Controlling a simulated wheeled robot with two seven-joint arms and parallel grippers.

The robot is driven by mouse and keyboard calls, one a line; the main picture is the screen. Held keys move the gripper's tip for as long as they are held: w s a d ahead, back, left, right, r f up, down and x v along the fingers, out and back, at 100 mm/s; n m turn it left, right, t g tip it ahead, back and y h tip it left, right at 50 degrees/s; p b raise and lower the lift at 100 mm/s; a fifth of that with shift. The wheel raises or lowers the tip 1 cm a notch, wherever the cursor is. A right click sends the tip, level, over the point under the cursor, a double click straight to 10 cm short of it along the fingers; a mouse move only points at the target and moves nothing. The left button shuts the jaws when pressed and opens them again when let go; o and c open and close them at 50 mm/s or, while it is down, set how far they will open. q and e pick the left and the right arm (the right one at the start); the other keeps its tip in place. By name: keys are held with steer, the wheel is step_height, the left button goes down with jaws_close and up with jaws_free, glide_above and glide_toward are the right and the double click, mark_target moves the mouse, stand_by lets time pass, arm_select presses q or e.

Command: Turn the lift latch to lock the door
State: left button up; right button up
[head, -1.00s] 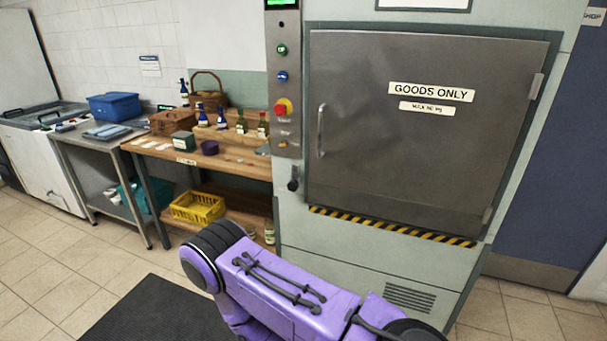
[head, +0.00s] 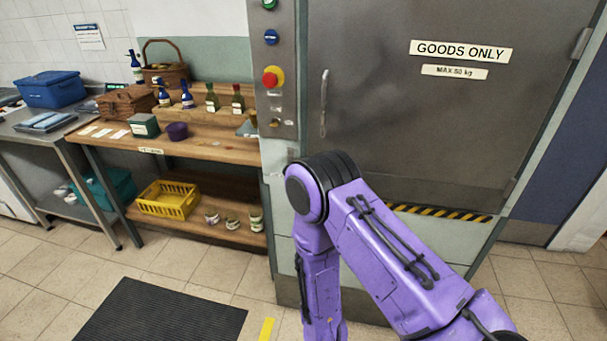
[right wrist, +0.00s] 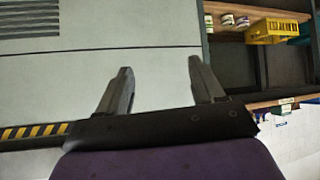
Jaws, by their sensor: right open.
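The lift door (head: 400,110) is a grey metal panel marked "GOODS ONLY". It looks closed in its frame, with a vertical handle (head: 324,103) at its left edge. The dark latch knob left of the door's lower corner is hidden behind my purple right arm in the head view now. My right gripper (right wrist: 160,72) shows in the right wrist view, its two fingers apart and empty. It faces the pale lift front (right wrist: 120,55) below the striped sill, with the picture upside down. My left gripper is in neither view.
A control panel with a red button (head: 272,77) stands left of the door. A wooden bench (head: 185,150) with bottles and baskets adjoins the lift. A yellow crate (head: 168,199) sits on its lower shelf. A black mat (head: 165,312) lies on the open floor.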

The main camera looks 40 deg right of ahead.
steer(key=w+r+t+h+b, duration=0.25)
steer(key=w+r, duration=0.25)
steer(key=w, duration=0.6)
steer(key=w+d+r+m+h+b, duration=0.1)
steer(key=w+r+m+h, duration=0.15)
steer(key=w+r, duration=0.45)
steer(key=w+d+r+m+h+b, duration=0.1)
steer(key=w+d+r+m+h, duration=0.15)
steer(key=r, duration=0.75)
steer(key=shift+n+t+h, duration=0.25)
steer(key=shift+n+t, duration=0.3)
steer(key=shift+n, duration=0.05)
steer(key=p+x, duration=0.1)
steer(key=x, duration=0.3)
steer(key=p+x, duration=0.1)
steer(key=x, duration=0.4)
steer(key=shift+w, duration=0.5)
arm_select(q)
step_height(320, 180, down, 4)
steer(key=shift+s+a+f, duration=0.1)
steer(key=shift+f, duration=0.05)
arm_select(e)
steer(key=shift+c, duration=0.3)
